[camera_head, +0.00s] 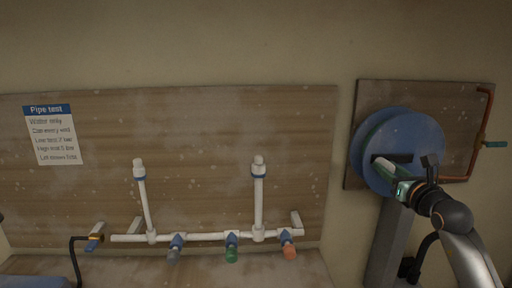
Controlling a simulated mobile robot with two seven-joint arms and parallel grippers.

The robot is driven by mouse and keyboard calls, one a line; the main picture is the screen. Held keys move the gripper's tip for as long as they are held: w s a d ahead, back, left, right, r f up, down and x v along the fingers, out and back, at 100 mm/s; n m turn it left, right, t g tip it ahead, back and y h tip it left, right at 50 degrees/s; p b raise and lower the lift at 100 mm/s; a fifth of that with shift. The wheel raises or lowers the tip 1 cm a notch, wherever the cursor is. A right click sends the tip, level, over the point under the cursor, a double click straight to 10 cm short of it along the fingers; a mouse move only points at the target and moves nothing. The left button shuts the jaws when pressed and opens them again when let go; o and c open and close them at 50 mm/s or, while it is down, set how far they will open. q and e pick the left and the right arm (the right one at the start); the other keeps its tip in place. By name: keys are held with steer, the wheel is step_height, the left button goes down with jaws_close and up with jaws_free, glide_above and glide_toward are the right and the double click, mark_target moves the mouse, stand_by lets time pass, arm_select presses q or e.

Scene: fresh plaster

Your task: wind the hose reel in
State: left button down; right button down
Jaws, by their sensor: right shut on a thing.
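The hose reel (425,140) is a round blue disc on a wooden board at the right. A dark crank arm (405,158) crosses its face near the middle. A strip of green shows at the disc's left edge; I cannot tell how much hose is on it. My right gripper (383,165) reaches up from the lower right in front of the disc. It is shut on the crank handle, at the left end of the crank arm; the gripper hides most of the handle. My left gripper is not in view.
A copper pipe (476,150) with a teal-handled valve runs beside the reel. At the left, a wooden panel (210,130) carries white pipework (200,237) with grey, green and orange taps and a "Pipe test" sign (52,135). A black hose (73,262) hangs from a brass fitting.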

mark_target(394, 156)
steer(key=r, duration=0.2)
steer(key=d+r+p, duration=0.1)
steer(key=shift+r, duration=0.35)
steer(key=shift+f, duration=0.1)
steer(key=d+r, duration=0.3)
steer(key=shift+w+r, duration=0.2)
steer(key=shift+r, duration=0.05)
